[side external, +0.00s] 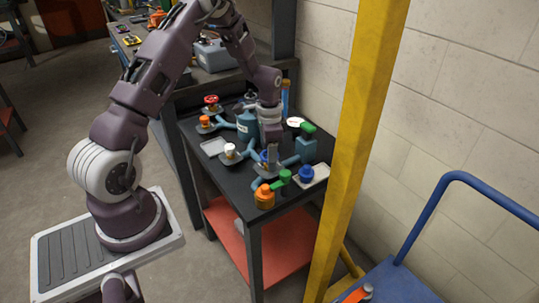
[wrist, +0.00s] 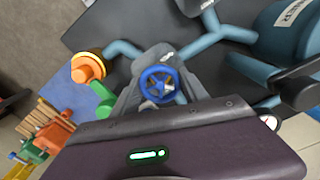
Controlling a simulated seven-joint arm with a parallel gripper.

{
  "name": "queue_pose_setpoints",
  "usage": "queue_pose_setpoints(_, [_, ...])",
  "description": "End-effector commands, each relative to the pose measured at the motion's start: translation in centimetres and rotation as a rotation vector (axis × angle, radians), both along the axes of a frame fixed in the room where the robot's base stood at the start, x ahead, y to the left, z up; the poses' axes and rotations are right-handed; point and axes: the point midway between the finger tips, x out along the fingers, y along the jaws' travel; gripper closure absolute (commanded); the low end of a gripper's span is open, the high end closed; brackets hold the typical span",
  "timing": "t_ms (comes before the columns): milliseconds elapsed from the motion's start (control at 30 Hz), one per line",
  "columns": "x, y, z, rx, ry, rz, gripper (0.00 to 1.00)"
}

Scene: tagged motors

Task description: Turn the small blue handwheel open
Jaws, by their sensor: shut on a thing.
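The small blue handwheel (wrist: 148,78) is a spoked ring in the middle of the wrist view. In the side view it is mostly hidden behind my fingers. My gripper (side external: 270,158) points down at it from above and is shut on it. In the wrist view the dark gripper body covers the lower part of the picture. The fingers' exact contact with the rim is hard to make out.
Close by are an orange knob (side external: 264,198), a green handle (side external: 285,176) and a larger blue knob (side external: 306,173) on a pale tray. A blue tank (side external: 247,125) and a red handwheel (side external: 211,101) stand farther back. A yellow post (side external: 362,130) rises right of the table.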

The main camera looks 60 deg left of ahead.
Motion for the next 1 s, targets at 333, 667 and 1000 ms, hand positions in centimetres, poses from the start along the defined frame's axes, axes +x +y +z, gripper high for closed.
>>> queue_pose_setpoints(333, [0.05,-0.01,0.1,0.001,-0.001,0.324,0.88])
queue_pose_setpoints(667, [0.09,0.03,0.1,0.001,-0.003,0.639,0.88])
queue_pose_setpoints(1000, [0.07,0.04,0.1,0.001,-0.003,0.957,0.88])
